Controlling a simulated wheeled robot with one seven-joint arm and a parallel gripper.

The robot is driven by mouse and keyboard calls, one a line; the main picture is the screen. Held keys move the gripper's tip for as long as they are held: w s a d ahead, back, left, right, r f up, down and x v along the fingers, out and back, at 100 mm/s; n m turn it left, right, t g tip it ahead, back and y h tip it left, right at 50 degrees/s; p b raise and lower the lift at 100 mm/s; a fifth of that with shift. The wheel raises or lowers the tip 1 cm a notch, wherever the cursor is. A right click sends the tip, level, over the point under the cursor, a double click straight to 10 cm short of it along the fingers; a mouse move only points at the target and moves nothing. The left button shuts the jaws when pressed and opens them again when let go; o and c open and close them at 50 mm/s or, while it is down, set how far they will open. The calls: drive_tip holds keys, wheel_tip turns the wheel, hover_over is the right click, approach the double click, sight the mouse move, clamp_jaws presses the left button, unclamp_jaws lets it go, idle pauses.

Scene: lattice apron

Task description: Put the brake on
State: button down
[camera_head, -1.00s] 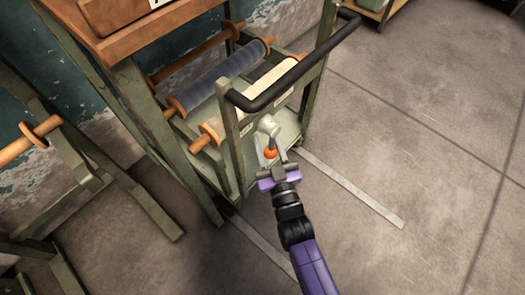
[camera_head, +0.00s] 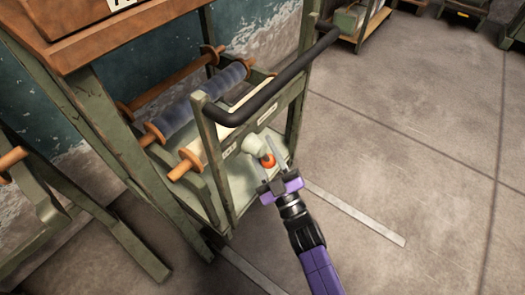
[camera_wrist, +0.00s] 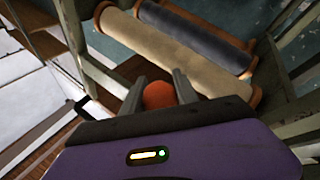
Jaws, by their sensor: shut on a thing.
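The green cart (camera_head: 215,205) with a black push handle (camera_head: 262,95) stands at centre beside a wooden-topped bench. The brake shows as a pale lever (camera_head: 254,145) with an orange knob (camera_head: 268,160), low at the cart's handle end. My gripper (camera_head: 268,168) is at the knob, with one finger on each side, shut on it. The wrist view shows the orange knob (camera_wrist: 159,95) between the two grey fingers. The lever behind the knob is hidden there.
Cloth rolls on wooden rods, one blue-grey (camera_head: 200,100) and one cream (camera_head: 212,140), lie across the cart. A wooden-topped bench (camera_head: 105,35) stands at left. A pale strip (camera_head: 355,215) marks the floor. The floor at right is open.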

drive_tip(key=shift+w+r, duration=0.1)
drive_tip(key=c, duration=1.2)
unclamp_jaws()
drive_tip(key=shift+c, duration=0.2)
drive_tip(key=p+v, duration=0.2)
drive_tip(key=v, duration=0.6)
drive_tip(key=shift+w, duration=0.1)
